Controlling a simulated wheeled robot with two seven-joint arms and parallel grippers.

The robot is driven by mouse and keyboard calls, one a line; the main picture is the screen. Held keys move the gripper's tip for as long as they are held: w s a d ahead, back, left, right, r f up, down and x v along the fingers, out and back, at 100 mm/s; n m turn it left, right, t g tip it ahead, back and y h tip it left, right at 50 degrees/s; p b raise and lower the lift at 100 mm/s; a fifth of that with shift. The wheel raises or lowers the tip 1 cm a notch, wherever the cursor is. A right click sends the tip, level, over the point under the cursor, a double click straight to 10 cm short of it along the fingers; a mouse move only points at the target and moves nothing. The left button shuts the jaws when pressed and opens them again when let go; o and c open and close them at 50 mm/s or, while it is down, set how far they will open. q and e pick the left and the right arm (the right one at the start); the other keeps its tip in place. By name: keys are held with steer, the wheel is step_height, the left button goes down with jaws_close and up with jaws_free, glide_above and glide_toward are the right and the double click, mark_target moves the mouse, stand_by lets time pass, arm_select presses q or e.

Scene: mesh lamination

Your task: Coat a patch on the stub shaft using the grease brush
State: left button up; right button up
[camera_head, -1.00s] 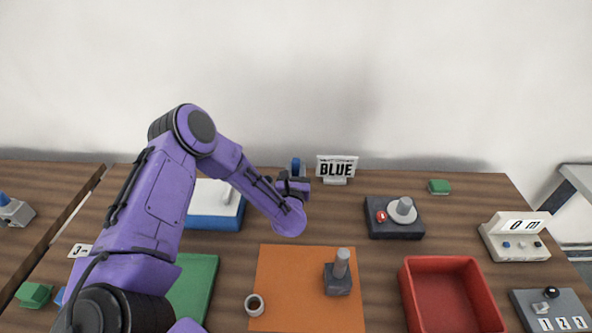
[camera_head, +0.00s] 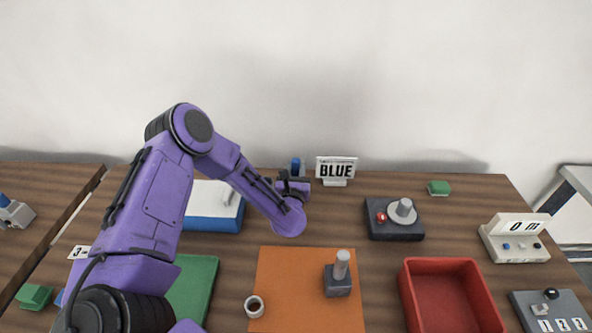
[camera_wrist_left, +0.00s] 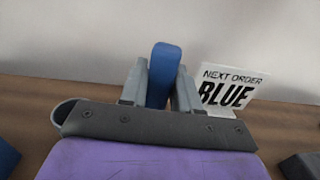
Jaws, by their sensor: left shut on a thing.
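The stub shaft (camera_head: 342,264) stands upright as a short grey cylinder on a dark grey block (camera_head: 338,281). The block sits on an orange mat (camera_head: 290,275). My left gripper (camera_head: 295,178) is beyond the mat, near the back of the table. It is shut on a blue upright piece (camera_wrist_left: 164,75), whose top also shows in the head view (camera_head: 297,165). No bristles show on it, so I cannot tell whether it is the grease brush. A small cup (camera_head: 254,306) with dark contents stands on the mat's left edge. My right gripper is not in view.
A "BLUE" order sign (camera_head: 336,169) stands just right of my left gripper. A red tray (camera_head: 441,265) is right of the mat. A dark device with a light disc (camera_head: 394,232) is behind it. A blue and white box (camera_head: 208,224) and green mat (camera_head: 205,282) lie left.

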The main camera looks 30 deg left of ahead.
mark_target(296, 160)
arm_select(q)
steer(key=shift+r+p, duration=1.6)
steer(key=shift+r, duration=1.6)
steer(key=shift+f, duration=0.15)
